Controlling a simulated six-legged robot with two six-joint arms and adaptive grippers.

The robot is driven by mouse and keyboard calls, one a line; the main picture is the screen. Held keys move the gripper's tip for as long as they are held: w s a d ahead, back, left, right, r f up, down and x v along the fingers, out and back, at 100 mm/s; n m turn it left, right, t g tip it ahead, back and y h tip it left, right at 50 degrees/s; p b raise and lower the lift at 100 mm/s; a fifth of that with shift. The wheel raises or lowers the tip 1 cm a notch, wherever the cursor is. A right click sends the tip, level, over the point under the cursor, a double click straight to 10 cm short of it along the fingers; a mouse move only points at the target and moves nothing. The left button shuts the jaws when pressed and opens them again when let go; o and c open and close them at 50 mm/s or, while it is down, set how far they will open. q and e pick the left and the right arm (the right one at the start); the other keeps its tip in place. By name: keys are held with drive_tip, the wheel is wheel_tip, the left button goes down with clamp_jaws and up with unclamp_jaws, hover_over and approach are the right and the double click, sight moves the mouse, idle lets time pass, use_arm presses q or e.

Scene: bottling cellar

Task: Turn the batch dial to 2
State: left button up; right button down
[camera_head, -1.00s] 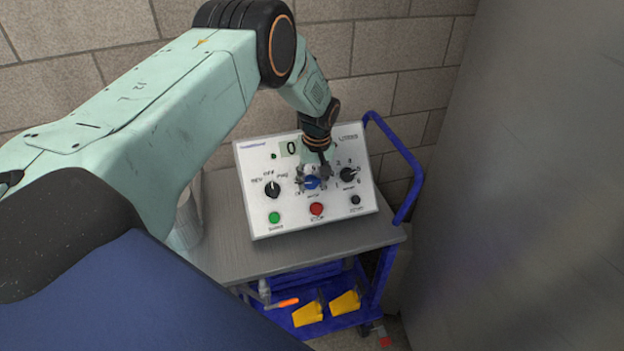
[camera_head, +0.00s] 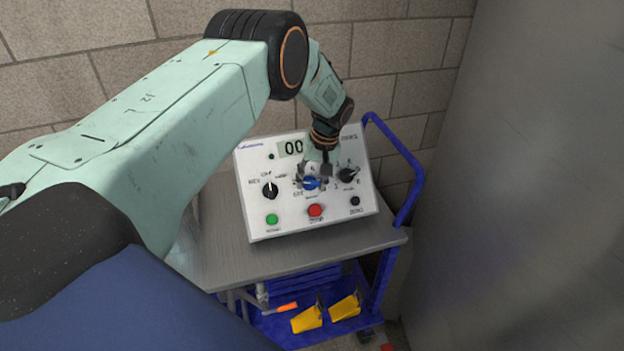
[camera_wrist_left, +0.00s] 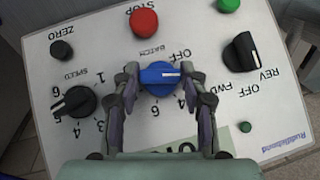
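The batch dial is a blue round knob (camera_head: 311,184) with a white mark, in the middle of a white tilted control panel (camera_head: 268,230). In the left wrist view the dial (camera_wrist_left: 157,78) appears upside down, with its white mark pointing right, just below the printed OFF. Numbers 4 and 6 show near it; the 2 cannot be made out beside the finger. My left gripper (camera_wrist_left: 160,76) is at the dial, one finger on each side. The fingers look apart, with a small gap at the right; contact at the left is unclear. My right gripper is not in view.
A black speed knob (camera_wrist_left: 75,101) and a black REV/OFF/FWD knob (camera_wrist_left: 244,54) flank the dial. A red stop button (camera_head: 315,210) and green button (camera_head: 272,219) are below. The panel stands on a grey cart top (camera_head: 222,250) with a blue handle (camera_head: 408,165).

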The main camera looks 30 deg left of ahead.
use_arm(q)
drive_tip(key=o, duration=0.4)
drive_tip(key=v, duration=1.2)
drive_tip(key=shift+w+a, duration=0.1)
